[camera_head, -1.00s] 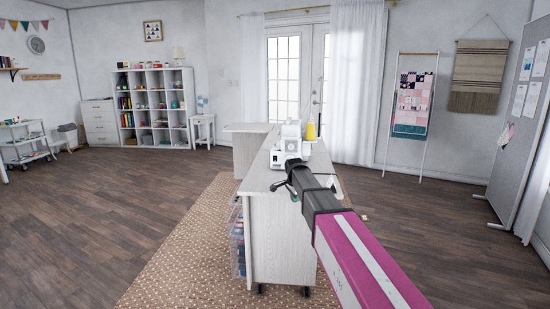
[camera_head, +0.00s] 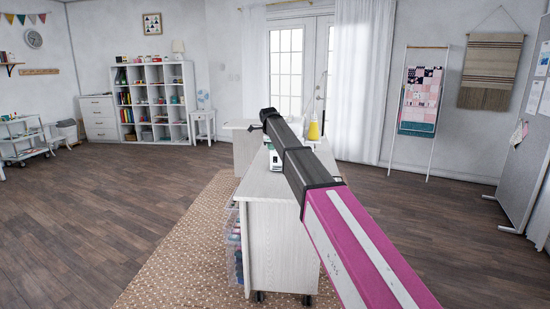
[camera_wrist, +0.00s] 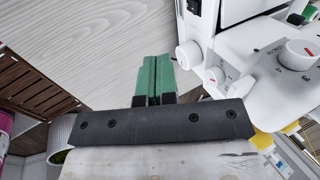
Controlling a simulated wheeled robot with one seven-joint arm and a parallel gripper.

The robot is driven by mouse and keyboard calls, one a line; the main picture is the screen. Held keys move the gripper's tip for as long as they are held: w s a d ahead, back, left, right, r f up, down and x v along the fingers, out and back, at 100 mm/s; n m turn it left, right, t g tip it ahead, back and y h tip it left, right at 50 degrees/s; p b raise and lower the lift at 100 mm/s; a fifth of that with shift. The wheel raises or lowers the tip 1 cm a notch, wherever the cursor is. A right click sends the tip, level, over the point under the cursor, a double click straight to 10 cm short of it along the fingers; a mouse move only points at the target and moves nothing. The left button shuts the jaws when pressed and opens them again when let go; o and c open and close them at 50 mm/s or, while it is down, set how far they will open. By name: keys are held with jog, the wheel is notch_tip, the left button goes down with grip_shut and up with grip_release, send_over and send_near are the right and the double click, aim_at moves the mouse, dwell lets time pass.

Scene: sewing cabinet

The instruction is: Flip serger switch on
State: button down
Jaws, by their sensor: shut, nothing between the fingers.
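A white machine with dials and knobs (camera_wrist: 240,85), apparently the serger, fills the right of the wrist view. A large dial with a red mark (camera_wrist: 299,53) is on its near face, with smaller white knobs (camera_wrist: 189,54) at its left. I cannot make out which part is the power switch. My gripper (camera_wrist: 155,62) has green fingers, shut and empty, just left of the small knobs with a narrow gap in the picture. In the head view my arm hides most of the machine; a yellow thread cone (camera_head: 313,131) shows behind it.
The machine stands on a pale wood cabinet (camera_head: 282,235) with bins at its left side. Bare worktop (camera_wrist: 90,40) lies left of my fingers. Floor around the cabinet is clear.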

aim_at(275, 159)
jog(key=shift+f, duration=0.1)
jog(key=x, duration=0.9)
jog(key=shift+w+f, duration=0.1)
jog(key=shift+f, duration=0.1)
jog(key=w, duration=0.3)
jog(key=shift+w+d, duration=0.15)
jog(key=shift+w, duration=0.4)
jog(key=shift+w+r, duration=0.2)
jog(key=shift+w, duration=0.2)
jog(key=shift+s+d, duration=0.1)
jog(key=shift+r, duration=0.75)
